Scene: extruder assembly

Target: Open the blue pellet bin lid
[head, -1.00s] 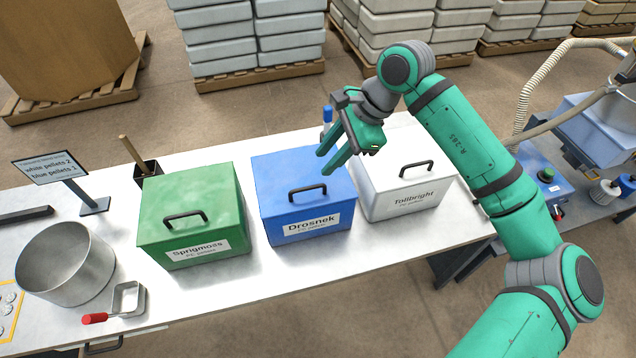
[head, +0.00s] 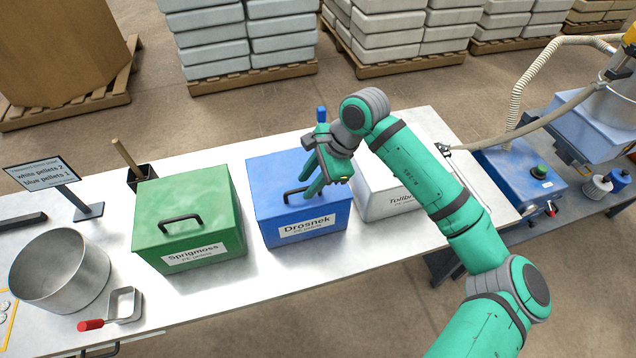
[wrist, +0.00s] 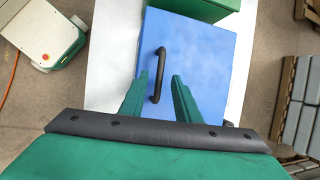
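The blue pellet bin (head: 271,212), labelled Drosnek, stands on the white table between a green bin and a white bin. Its lid (head: 270,175) is closed and has a black bar handle (head: 294,195). My gripper (head: 309,182) is above the lid at the handle's right end, fingers pointing down. In the wrist view, the open fingers (wrist: 158,82) lie to either side of the lower part of the handle (wrist: 161,60), with gaps showing. I cannot tell whether the fingertips are down at handle height.
The green bin (head: 188,245) stands close on the left. The white bin (head: 385,195) is on the right, partly hidden by my arm. A metal pot (head: 60,270), a red-handled scoop (head: 122,306) and a sign (head: 40,173) are on the left of the table.

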